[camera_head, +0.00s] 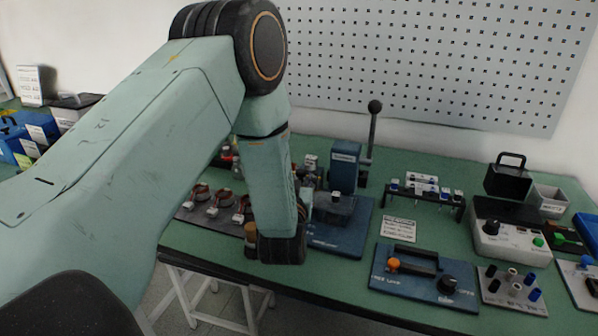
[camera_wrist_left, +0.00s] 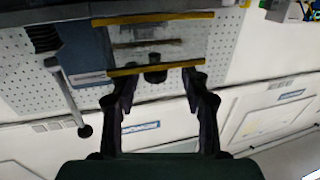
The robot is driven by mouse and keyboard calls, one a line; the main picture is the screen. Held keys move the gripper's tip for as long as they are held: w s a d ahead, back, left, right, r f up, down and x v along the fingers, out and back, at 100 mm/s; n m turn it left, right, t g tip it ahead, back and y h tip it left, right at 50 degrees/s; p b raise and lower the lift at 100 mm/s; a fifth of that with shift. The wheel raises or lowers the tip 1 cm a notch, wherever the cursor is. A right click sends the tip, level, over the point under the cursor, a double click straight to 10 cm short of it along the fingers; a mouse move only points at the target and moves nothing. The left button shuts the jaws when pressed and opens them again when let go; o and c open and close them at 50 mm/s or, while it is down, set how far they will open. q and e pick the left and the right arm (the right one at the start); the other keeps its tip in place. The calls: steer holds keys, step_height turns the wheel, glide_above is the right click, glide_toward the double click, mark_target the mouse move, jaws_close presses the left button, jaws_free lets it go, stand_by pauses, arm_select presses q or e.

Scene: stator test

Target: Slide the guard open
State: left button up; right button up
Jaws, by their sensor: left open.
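The guard (camera_wrist_left: 185,45) shows in the left wrist view as a see-through panel with yellow strips along two edges. A dark knob (camera_wrist_left: 155,76) sits at its yellow edge nearer my gripper. My left gripper (camera_wrist_left: 160,72) is open, with one finger on each side of the knob; I cannot tell whether either finger touches it. In the head view my left arm covers the gripper and the guard. A blue press (camera_head: 344,160) with a long lever (camera_head: 373,135) stands just right of my wrist. My right gripper is not in view.
Right of the press lie a blue plate with an orange knob (camera_head: 394,264), a black rack (camera_head: 425,199) and a control box (camera_head: 505,245). Copper-wound parts (camera_head: 219,205) lie left of my wrist. A pegboard (camera_head: 440,55) stands behind the green table.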

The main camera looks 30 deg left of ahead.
arm_select(q)
steer(key=v, duration=1)
steer(key=shift+s+d, duration=0.2)
steer(key=shift+d, duration=0.1)
